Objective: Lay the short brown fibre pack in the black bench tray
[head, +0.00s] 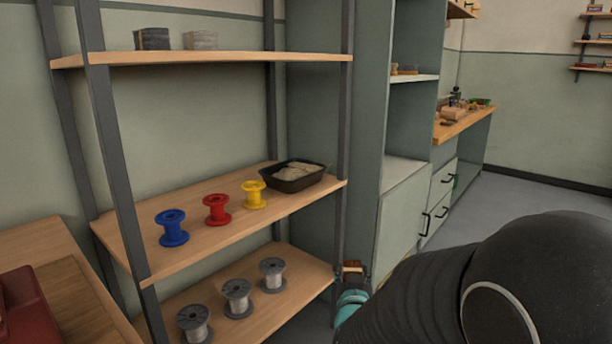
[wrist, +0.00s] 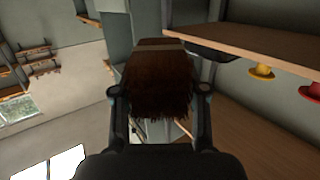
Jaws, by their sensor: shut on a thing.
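My gripper (wrist: 160,110) is shut on a brown fibre pack (wrist: 158,85), bristly with a paler band near one end. The pack sits between both fingers in the wrist view. In the head view a small part of the pack (head: 352,266) shows beside the right end of the shelf unit, below the middle shelf's level; my arm hides most of the gripper there. A black tray (head: 292,185) stands at the right end of the middle shelf, with pale lumps in it. The pack is apart from this tray.
Blue (head: 172,228), red (head: 217,210) and yellow (head: 254,195) spools stand left of the tray on the middle shelf (head: 190,245). Grey wire spools (head: 237,298) stand on the shelf below. A dark upright post (head: 345,150) stands near the tray. A workbench (head: 465,122) lies farther back.

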